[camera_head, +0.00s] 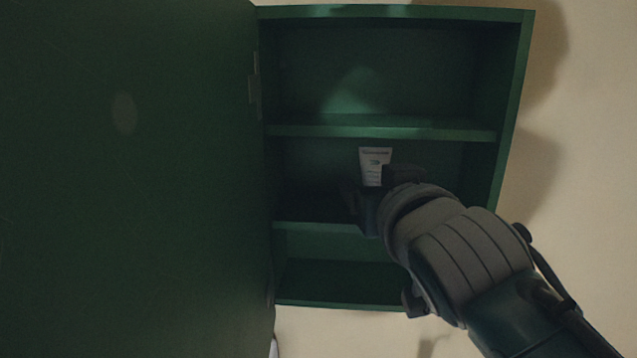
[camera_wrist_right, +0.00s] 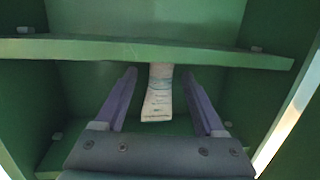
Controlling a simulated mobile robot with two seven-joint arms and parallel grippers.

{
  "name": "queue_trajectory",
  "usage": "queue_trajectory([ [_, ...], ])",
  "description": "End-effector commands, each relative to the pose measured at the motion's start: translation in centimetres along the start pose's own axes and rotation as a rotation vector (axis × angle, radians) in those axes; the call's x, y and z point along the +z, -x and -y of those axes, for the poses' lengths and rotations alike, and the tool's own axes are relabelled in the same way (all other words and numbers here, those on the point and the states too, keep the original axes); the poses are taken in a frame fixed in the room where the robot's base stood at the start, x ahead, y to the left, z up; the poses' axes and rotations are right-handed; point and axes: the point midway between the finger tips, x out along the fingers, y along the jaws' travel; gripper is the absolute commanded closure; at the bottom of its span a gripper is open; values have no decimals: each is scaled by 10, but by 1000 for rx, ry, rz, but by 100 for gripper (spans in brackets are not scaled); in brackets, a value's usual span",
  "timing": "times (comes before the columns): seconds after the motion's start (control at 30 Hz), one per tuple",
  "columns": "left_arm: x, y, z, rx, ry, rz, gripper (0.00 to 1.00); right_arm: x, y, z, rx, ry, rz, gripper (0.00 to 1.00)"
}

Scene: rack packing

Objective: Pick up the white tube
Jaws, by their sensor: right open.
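The white tube (camera_head: 374,163) stands on the middle shelf of the green cabinet (camera_head: 519,90), in the head view. It has small printed text, and its lower part is hidden behind my right gripper (camera_head: 374,192). In the right wrist view the tube (camera_wrist_right: 158,95) lies between the two fingers of my right gripper (camera_wrist_right: 164,82). The fingers are spread wide, with a gap on each side of the tube. My left gripper does not show.
The cabinet door (camera_head: 130,180) stands open and fills the left of the head view. An upper shelf board (camera_head: 380,131) runs above the tube. The other compartments look empty. A pale wall (camera_head: 590,130) lies to the right.

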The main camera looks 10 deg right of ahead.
Motion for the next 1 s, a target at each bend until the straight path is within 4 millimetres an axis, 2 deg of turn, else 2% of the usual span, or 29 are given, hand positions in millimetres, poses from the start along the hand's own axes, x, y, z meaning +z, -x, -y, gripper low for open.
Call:
queue_trajectory([
  [0.2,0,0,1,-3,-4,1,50,0,0,0,0,0,0,31],
  [0.8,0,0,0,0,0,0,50,0,0,0,0,0,1,98],
  [1.0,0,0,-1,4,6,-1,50,0,0,0,0,0,1,100],
])
